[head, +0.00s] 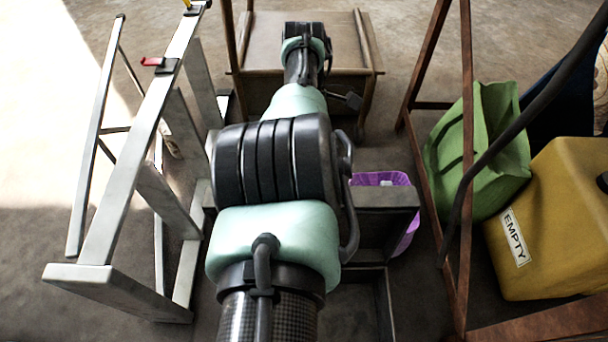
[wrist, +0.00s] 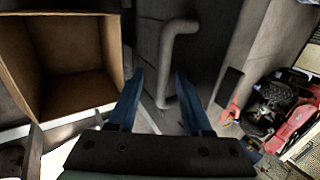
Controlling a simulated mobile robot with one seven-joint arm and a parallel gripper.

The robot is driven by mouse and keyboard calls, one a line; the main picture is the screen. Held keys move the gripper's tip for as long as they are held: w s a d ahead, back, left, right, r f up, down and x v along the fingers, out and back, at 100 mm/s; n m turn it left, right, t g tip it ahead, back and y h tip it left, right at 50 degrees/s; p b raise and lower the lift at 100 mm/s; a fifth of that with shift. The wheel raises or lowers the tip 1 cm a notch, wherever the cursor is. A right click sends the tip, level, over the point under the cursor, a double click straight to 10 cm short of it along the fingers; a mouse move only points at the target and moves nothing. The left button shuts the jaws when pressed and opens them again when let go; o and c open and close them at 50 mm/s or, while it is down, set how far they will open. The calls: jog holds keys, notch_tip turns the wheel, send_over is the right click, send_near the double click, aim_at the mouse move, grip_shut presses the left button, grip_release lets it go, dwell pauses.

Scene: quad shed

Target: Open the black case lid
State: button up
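My gripper (wrist: 159,76) shows in the wrist view as two blue fingers, spread apart with nothing gripped between them. A dark grey panel (wrist: 207,45) with a bent, tube-like handle (wrist: 168,55) lies just beyond the fingertips. It looks like part of the black case, but I cannot tell lid from body. The handle's lower end is near the right fingertip; I cannot tell if they touch. In the head view my arm hides the gripper. A dark box-like form (head: 388,197) stands right of my arm; I cannot tell if it is the case.
A brown open box (wrist: 75,75) is at the wrist view's left; a red machine (wrist: 298,105) is at its right. In the head view, a grey metal frame (head: 128,150) stands left, a purple bin (head: 385,179), green bag (head: 478,150) and yellow container (head: 555,225) right.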

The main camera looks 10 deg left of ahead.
jog(key=shift+r, duration=0.15)
notch_tip(320, 180, up, 10)
jog(key=p, duration=1)
